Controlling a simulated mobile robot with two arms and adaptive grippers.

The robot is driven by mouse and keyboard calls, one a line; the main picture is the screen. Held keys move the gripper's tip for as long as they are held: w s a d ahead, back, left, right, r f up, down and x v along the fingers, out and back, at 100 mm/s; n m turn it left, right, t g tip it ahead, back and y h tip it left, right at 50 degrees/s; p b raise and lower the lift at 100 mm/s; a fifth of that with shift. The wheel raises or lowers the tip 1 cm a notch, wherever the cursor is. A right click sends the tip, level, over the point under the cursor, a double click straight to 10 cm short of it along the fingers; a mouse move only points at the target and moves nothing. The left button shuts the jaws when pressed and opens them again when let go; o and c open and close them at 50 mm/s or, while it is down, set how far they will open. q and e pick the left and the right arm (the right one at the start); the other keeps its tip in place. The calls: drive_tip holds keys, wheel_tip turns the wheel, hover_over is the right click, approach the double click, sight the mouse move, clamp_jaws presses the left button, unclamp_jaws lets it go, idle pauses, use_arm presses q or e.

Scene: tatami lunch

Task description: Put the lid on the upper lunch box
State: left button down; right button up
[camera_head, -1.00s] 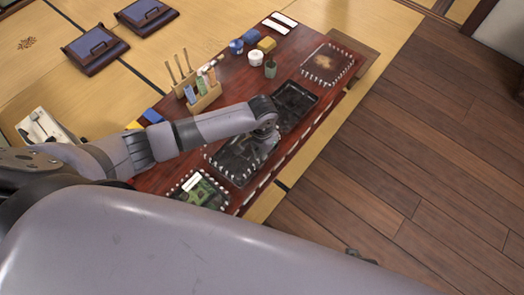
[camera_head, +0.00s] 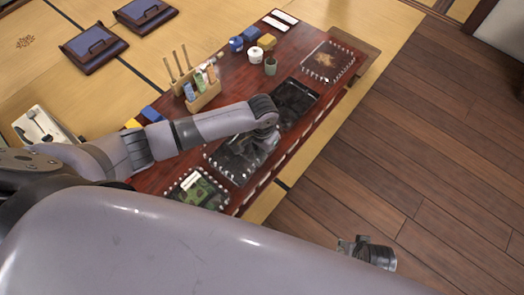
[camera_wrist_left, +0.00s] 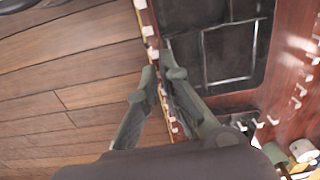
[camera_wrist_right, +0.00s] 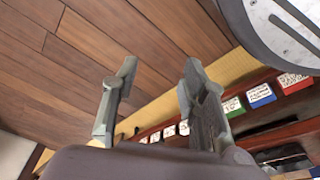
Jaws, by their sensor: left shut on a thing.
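On the red-brown table are two black lunch boxes, one (camera_head: 298,97) further up and right, the other (camera_head: 230,160) nearer. The left wrist view shows a black compartmented box (camera_wrist_left: 225,50) with pale divider lines. My left gripper (camera_head: 268,136) is between the boxes in the head view. Its fingers (camera_wrist_left: 160,75) are closed at the edge of the black compartmented box; the exact grip is hard to see. My right gripper (camera_wrist_right: 157,80) is open and empty over the wooden floor; it shows low in the head view (camera_head: 365,250). I cannot tell which piece is the lid.
A patterned panel with white pegs (camera_head: 328,62) lies at the table's far end, a green-patterned one (camera_head: 198,190) at the near end. A green cup (camera_head: 270,67), a white cup (camera_head: 255,55) and a wooden rack (camera_head: 203,95) stand along the far side. The floor at right is clear.

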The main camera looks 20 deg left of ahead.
use_arm(q)
drive_tip(key=shift+f+b, duration=0.45)
drive_tip(key=shift+b, duration=0.05)
drive_tip(key=shift+f+b, duration=0.45)
drive_tip(key=shift+b, duration=0.15)
drive_tip(key=shift+f+b, duration=0.4)
drive_tip(key=shift+f, duration=0.7)
use_arm(e)
drive_tip(key=w+v, duration=0.2)
drive_tip(key=v, duration=0.8)
drive_tip(key=shift+w+r+t, duration=0.3)
drive_tip(key=shift+w+r, duration=0.15)
drive_tip(key=shift+r, duration=0.1)
drive_tip(key=shift+f, duration=0.1)
drive_tip(key=shift+f, duration=0.45)
use_arm(q)
drive_tip(key=shift+p, duration=0.3)
use_arm(e)
drive_tip(key=shift+w+f, duration=0.2)
drive_tip(key=shift+w, duration=0.15)
drive_tip(key=shift+f, duration=0.1)
